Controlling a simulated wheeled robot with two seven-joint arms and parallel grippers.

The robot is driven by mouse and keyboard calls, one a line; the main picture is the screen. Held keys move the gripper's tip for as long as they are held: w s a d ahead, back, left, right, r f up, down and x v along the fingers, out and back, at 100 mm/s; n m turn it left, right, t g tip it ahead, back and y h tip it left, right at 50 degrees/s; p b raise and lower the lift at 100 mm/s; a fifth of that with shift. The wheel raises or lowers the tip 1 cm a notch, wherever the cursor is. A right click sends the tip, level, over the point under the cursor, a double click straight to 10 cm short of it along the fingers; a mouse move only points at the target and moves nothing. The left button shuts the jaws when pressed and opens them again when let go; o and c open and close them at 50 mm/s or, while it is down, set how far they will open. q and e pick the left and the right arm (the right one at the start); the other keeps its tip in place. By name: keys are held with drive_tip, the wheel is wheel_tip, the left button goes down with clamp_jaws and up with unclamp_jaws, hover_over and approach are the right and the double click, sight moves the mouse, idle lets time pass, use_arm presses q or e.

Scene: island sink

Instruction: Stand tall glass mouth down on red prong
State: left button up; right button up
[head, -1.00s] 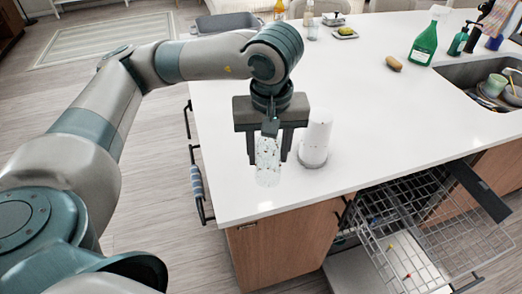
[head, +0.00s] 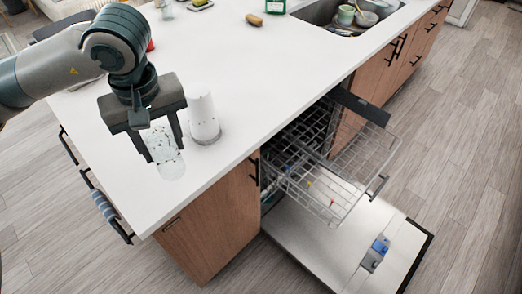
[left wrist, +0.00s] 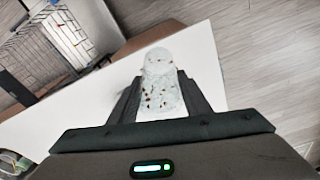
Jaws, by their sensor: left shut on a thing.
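The tall glass (head: 168,163) is clear with dark specks. It is between the fingers of my left gripper (head: 164,147), near the counter's front left corner, and my left gripper is shut on it. In the left wrist view the glass (left wrist: 161,88) shows between both fingers. I cannot tell whether its lower end touches the counter. The dishwasher rack (head: 345,165) is pulled out at the right, with a tiny red prong (head: 332,202) and a yellowish prong (head: 309,184) on it. My right gripper is out of view.
A white cylinder (head: 203,115) stands on the counter (head: 270,60) just right of my left gripper. The dishwasher door (head: 330,240) lies open below the rack. A sink with dishes (head: 347,14) is at the far right. The space above the rack is clear.

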use_arm(q)
drive_tip(key=w+d+f+m, duration=0.1)
drive_tip(key=w+f+m, duration=0.2)
drive_tip(key=w+m, duration=0.3)
drive_tip(key=shift+d+m+h, duration=0.25)
drive_tip(key=shift+m+h, duration=0.05)
drive_tip(key=shift+d, duration=0.1)
